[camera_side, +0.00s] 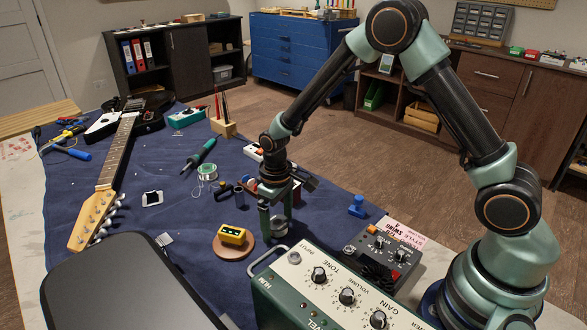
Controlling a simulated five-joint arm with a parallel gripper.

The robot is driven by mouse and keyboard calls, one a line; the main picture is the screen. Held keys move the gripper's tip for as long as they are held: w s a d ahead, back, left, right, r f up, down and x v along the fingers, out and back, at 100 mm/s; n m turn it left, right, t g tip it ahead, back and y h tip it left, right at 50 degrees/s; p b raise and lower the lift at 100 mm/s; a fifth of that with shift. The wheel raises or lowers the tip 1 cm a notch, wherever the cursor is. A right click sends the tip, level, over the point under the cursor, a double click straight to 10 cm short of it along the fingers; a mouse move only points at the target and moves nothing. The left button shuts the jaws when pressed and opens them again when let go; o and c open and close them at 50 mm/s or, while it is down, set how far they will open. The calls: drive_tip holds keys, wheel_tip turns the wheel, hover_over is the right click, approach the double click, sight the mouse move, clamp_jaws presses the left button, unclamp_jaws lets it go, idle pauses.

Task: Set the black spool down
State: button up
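My gripper (277,217) points down over the blue cloth (165,215), right of the middle of the work area. Its two fingers stand some way apart. A small grey, round piece (279,229) shows at the fingertips; I cannot tell whether it is gripped or stands on the cloth behind them. I cannot clearly pick out the black spool. Two small dark cylinders, one lying (223,192) and one upright (239,196), are on the cloth left of my gripper. I cannot tell whether either is the spool.
A yellow block (232,235) sits on a round brown disc (234,249) left of my gripper. A green amplifier (335,290) and a grey pedal (382,250) stand in front and right. A soldering iron (201,153), solder spool (207,172) and guitar (118,150) lie left. A blue piece (357,207) is right.

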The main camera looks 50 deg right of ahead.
sight(278, 222)
wheel_tip(278, 222, up, 13)
drive_tip(key=s+d+r+m+t, duration=0.1)
drive_tip(key=s+d+r+t, duration=0.1)
drive_tip(key=s+r, duration=0.3)
drive_tip(key=s+d+r+m+t, duration=0.1)
drive_tip(key=s+d+r+t, duration=0.2)
drive_tip(key=s+r, duration=0.3)
drive_tip(key=shift+s+d+r, duration=0.15)
drive_tip(key=shift+s+d, duration=0.1)
drive_tip(key=shift+s, duration=0.9)
drive_tip(key=shift+s+d+m+t, duration=0.1)
drive_tip(key=shift+s+m+t, duration=0.2)
drive_tip(key=shift+s, duration=0.05)
drive_tip(key=shift+c, duration=0.2)
drive_tip(key=shift+w, duration=0.1)
